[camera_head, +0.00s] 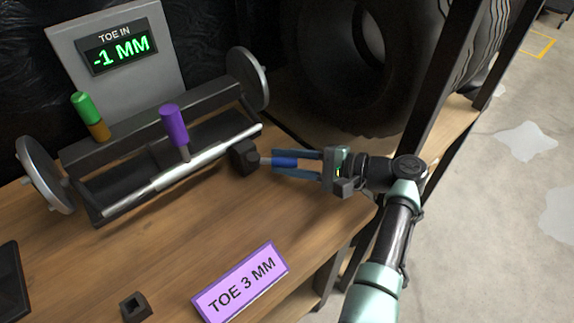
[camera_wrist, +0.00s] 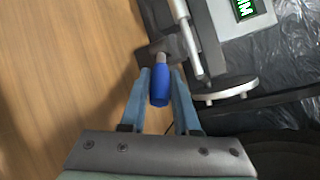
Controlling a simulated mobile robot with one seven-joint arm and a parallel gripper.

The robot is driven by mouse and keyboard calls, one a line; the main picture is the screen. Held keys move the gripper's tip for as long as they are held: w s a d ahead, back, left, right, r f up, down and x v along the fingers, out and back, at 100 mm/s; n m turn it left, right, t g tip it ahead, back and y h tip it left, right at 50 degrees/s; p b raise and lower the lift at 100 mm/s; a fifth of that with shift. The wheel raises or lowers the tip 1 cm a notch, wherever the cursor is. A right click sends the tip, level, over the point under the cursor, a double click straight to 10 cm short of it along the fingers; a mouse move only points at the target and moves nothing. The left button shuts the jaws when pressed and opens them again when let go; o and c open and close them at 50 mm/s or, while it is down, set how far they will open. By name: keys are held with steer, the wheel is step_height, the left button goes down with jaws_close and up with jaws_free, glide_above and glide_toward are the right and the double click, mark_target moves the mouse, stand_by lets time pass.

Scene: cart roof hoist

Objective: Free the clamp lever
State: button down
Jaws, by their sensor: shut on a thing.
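A lever with a blue handle (camera_head: 286,162) sticks out from a small black block (camera_head: 244,158) at the right end of the toe gauge. The pictures do not label which lever is the clamp lever. My gripper (camera_head: 275,162) is shut on the blue handle, one finger along each side. In the wrist view the blue handle (camera_wrist: 160,88) lies between the fingers, and its grey stem runs into the block. A green and orange handle (camera_head: 88,112) stands at the left.
The display (camera_head: 119,50) reads "TOE IN -1 MM". A purple sign (camera_head: 241,283) reads "TOE 3 MM". A small black square socket (camera_head: 136,307) lies on the wooden bench (camera_head: 190,235). Tyres (camera_head: 362,65) and a dark rack post (camera_head: 432,85) stand behind my arm. The front bench is mostly clear.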

stand_by(0.4)
steer(key=c, duration=0.7)
jaws_free()
steer(key=shift+o, duration=0.2)
steer(key=shift+d, duration=0.1)
steer(key=p+v, duration=0.1)
steer(key=v, duration=1.2)
